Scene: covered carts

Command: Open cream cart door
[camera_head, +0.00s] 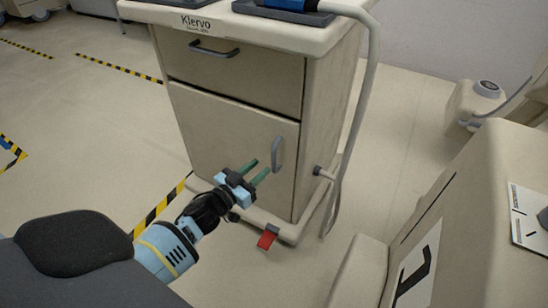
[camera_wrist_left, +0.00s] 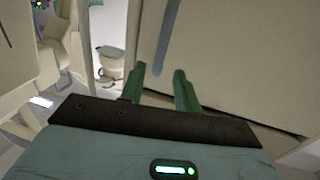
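The cream cart (camera_head: 240,80) stands ahead of me with its lower door (camera_head: 225,140) flush with the cart front, so it looks shut. The door's grey vertical handle (camera_head: 277,154) is near the door's right edge. My left gripper (camera_head: 257,170) is in front of the door, just below and left of the handle, with its two green fingers apart and nothing between them. In the left wrist view the open fingers (camera_wrist_left: 158,82) point at the door, and the handle (camera_wrist_left: 166,38) shows beyond them. The handle looks apart from the fingers. My right gripper does not show.
A drawer (camera_head: 235,75) with its own handle is above the door. A hose (camera_head: 362,100) hangs down the cart's right side, and a red pedal (camera_head: 267,238) sticks out at the base. Another cream unit (camera_head: 475,200) stands close at right.

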